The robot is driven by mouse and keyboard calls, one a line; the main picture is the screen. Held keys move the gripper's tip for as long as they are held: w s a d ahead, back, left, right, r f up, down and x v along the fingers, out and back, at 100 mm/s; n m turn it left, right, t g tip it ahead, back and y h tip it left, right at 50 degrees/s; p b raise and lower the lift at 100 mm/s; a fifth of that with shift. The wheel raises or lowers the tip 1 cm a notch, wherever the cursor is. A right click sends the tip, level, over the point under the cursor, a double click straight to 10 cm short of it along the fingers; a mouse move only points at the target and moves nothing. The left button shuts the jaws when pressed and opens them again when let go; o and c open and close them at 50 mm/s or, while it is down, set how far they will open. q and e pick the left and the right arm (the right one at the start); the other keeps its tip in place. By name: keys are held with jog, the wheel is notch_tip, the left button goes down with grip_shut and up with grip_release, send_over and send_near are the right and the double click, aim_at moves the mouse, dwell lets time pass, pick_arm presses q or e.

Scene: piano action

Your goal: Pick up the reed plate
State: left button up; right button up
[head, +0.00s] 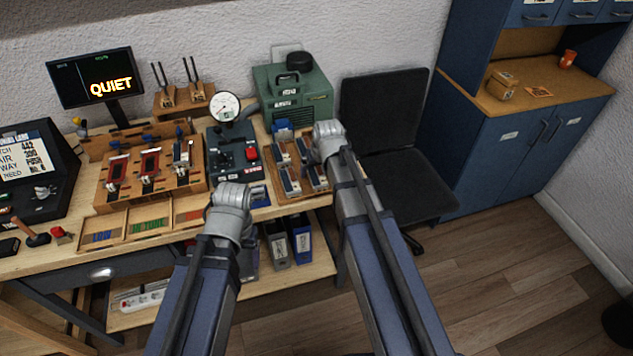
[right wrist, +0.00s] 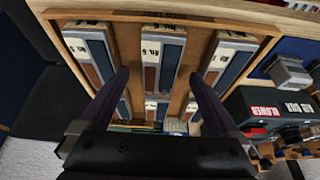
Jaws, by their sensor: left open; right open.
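Several reed plates, blue-grey and brown with pale numbered labels, stand in a wooden rack (head: 283,199) at the right end of the bench. In the right wrist view the middle upper plate (right wrist: 160,62) lies between the spread fingers of my right gripper (right wrist: 158,74). The gripper is open and empty; I cannot tell its height above the plate. In the head view my right wrist (head: 328,135) covers part of the rack. My left gripper (head: 232,203) is at the bench's front edge, left of the rack, its fingers mostly hidden by its wrist.
A dark control box (head: 232,155) with a red button and a gauge (head: 225,107) stands left of the rack. A green machine (head: 292,92) is behind it. A wooden fixture (head: 150,175) and colored trays (head: 150,222) are further left. A black chair (head: 390,130) stands to the right.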

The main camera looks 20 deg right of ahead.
aim_at(317, 175)
jog(key=shift+b+x, duration=0.65)
jog(key=shift+x, duration=0.5)
pick_arm(q)
notch_tip(317, 175, down, 2)
pick_arm(e)
grip_shut()
pick_arm(q)
jog(key=shift+r, duration=0.1)
pick_arm(e)
jog(key=shift+r, duration=0.1)
pick_arm(q)
notch_tip(317, 175, up, 10)
jog(key=p, duration=1)
pick_arm(e)
notch_tip(317, 175, up, 10)
